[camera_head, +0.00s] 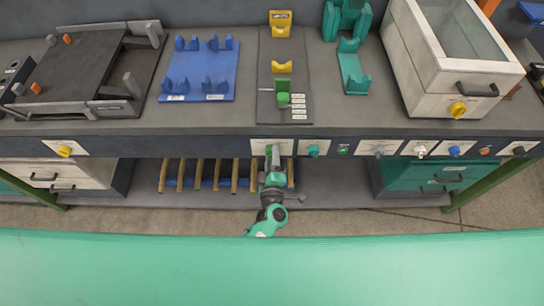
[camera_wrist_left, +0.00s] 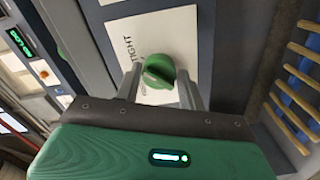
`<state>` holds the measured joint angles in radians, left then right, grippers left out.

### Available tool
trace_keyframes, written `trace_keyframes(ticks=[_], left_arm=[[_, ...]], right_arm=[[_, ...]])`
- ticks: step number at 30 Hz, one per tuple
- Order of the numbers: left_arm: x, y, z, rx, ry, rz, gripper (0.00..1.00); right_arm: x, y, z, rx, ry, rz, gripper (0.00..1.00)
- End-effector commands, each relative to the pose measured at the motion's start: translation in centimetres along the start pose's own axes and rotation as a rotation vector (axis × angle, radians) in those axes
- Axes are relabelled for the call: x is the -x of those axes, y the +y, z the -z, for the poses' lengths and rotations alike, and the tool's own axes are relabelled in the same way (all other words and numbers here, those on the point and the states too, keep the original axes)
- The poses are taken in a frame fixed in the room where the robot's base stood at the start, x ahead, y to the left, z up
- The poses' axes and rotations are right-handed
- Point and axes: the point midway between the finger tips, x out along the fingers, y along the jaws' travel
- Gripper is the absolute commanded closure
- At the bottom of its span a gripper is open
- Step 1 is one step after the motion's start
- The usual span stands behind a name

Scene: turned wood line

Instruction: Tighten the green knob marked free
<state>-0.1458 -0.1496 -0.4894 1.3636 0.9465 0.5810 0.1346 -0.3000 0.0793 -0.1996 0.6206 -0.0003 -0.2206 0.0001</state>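The green knob (camera_wrist_left: 158,71) sits on a white plate (camera_wrist_left: 118,31) on the dark front panel. "TIGHT" is readable on this plate; other lettering is partly hidden behind the knob. In the left wrist view the two fingers of my left gripper (camera_wrist_left: 161,80) stand apart, one on each side of the knob. I cannot tell whether they touch it. In the head view my left gripper (camera_head: 273,160) is at the same plate (camera_head: 258,146), below the bench edge, and largely covers the knob. My right gripper is not in view.
More knobs line the panel to the right, including a teal knob (camera_head: 313,150) and a grey knob (camera_head: 379,151). A yellow knob (camera_head: 65,151) is far left.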

Motion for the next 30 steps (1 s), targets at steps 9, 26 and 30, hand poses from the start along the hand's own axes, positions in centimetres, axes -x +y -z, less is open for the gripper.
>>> trace_keyframes(ticks=[9,26,30], left_arm=[[0.0,0.0,0.0,0.001,0.001,0.000,0.41],[7.5,-0.3,-0.1,0.001,-0.001,0.002,0.41],[10.2,-0.3,0.0,0.001,0.000,0.002,0.41]], right_arm=[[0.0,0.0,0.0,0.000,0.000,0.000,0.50],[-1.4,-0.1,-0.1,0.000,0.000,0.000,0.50],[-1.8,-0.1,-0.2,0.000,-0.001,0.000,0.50]])
